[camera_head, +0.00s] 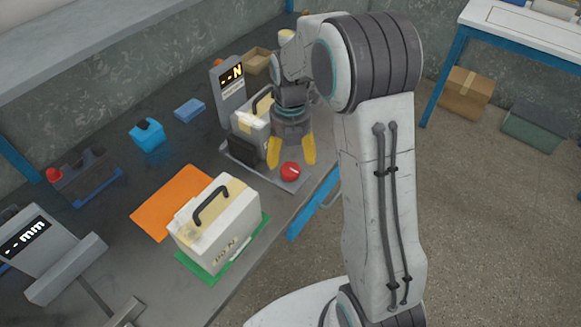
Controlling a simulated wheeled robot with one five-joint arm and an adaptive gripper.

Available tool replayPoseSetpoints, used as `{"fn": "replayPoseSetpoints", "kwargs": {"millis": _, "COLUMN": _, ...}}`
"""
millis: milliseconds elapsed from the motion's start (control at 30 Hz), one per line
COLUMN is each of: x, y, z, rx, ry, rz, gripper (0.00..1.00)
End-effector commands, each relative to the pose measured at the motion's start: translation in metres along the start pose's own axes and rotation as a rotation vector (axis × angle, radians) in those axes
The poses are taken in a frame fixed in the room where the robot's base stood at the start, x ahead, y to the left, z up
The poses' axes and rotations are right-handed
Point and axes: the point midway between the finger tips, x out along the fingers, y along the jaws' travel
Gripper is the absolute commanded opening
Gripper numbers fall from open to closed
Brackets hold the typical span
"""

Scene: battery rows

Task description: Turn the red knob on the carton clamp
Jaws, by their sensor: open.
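The red knob (290,171) sits on the front right part of the grey base plate (294,186) of the carton clamp, near the table's front edge. It carries a pale line across its top. A cream carton with a dark handle (251,121) stands on the clamp, against a dark jaw block (243,152), partly hidden behind my arm. My gripper (291,161) points down with its yellow fingers spread, one on each side of the knob in the picture. I cannot tell its height above the knob or whether it touches.
A grey display post (229,88) reading "--N" stands behind the clamp. Another cream carton (216,228) stands on a green mat (256,236), beside an orange sheet (168,201). Blue items lie farther back. A grey "--mm" gauge (42,247) stands at left.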

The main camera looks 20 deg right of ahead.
Motion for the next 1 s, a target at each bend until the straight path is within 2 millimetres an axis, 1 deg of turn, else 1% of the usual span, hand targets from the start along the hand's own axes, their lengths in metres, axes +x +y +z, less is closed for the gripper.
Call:
{"fn": "replayPoseSetpoints", "kwargs": {"millis": 33, "x": 0.009, "y": -0.001, "z": -0.001, "rx": 0.000, "ry": 0.004, "rz": -0.004, "gripper": 0.74}}
{"fn": "replayPoseSetpoints", "kwargs": {"millis": 200, "x": 0.030, "y": -0.001, "z": -0.001, "rx": 0.002, "ry": 0.004, "rz": -0.004, "gripper": 0.74}}
{"fn": "replayPoseSetpoints", "kwargs": {"millis": 400, "x": 0.049, "y": -0.001, "z": -0.001, "rx": 0.003, "ry": 0.003, "rz": -0.003, "gripper": 0.74}}
{"fn": "replayPoseSetpoints", "kwargs": {"millis": 600, "x": 0.057, "y": -0.001, "z": -0.001, "rx": 0.003, "ry": 0.002, "rz": -0.001, "gripper": 0.74}}
{"fn": "replayPoseSetpoints", "kwargs": {"millis": 867, "x": 0.058, "y": 0.000, "z": -0.001, "rx": 0.003, "ry": 0.001, "rz": -0.001, "gripper": 0.74}}
{"fn": "replayPoseSetpoints", "kwargs": {"millis": 900, "x": 0.058, "y": 0.000, "z": -0.001, "rx": 0.003, "ry": 0.001, "rz": -0.001, "gripper": 0.76}}
{"fn": "replayPoseSetpoints", "kwargs": {"millis": 1000, "x": 0.058, "y": 0.000, "z": 0.000, "rx": 0.003, "ry": 0.001, "rz": -0.001, "gripper": 0.67}}
